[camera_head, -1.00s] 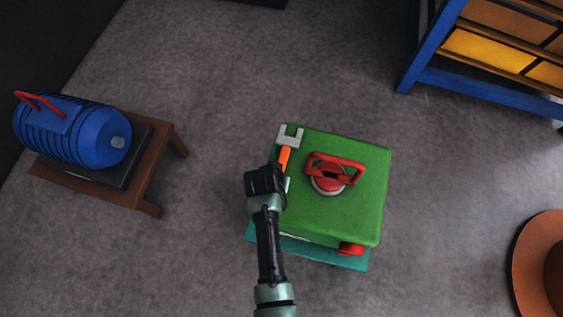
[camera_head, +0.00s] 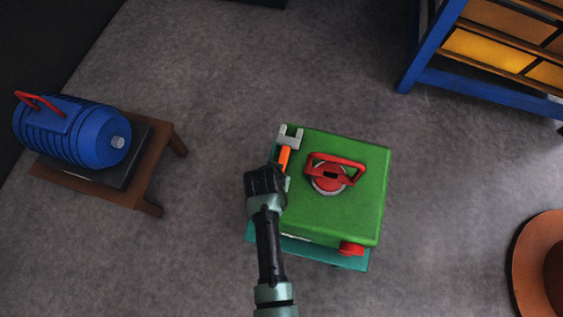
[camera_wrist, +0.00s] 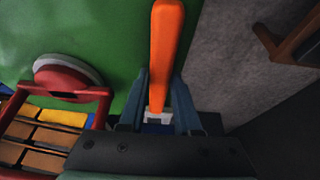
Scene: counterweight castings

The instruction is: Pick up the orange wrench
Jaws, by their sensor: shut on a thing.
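The orange wrench (camera_head: 284,157) has an orange handle and a grey open-ended head. In the head view it is at the left edge of the green box (camera_head: 355,210), its head toward the back. My gripper (camera_head: 284,183) is over the box's left side, and my wrist hides part of the handle. In the wrist view the orange handle (camera_wrist: 165,50) runs between the two fingers of my gripper (camera_wrist: 160,88), which are shut on it. The wrench's head end is mostly hidden there. I cannot tell whether the wrench still touches the box top.
A red handle on a round red cap (camera_head: 332,175) rises from the box top, right of the wrench. A blue ribbed cylinder (camera_head: 75,133) rests on a brown stool (camera_head: 150,170) at left. A blue-framed shelf (camera_head: 440,80) stands at upper right. Grey floor surrounds the box.

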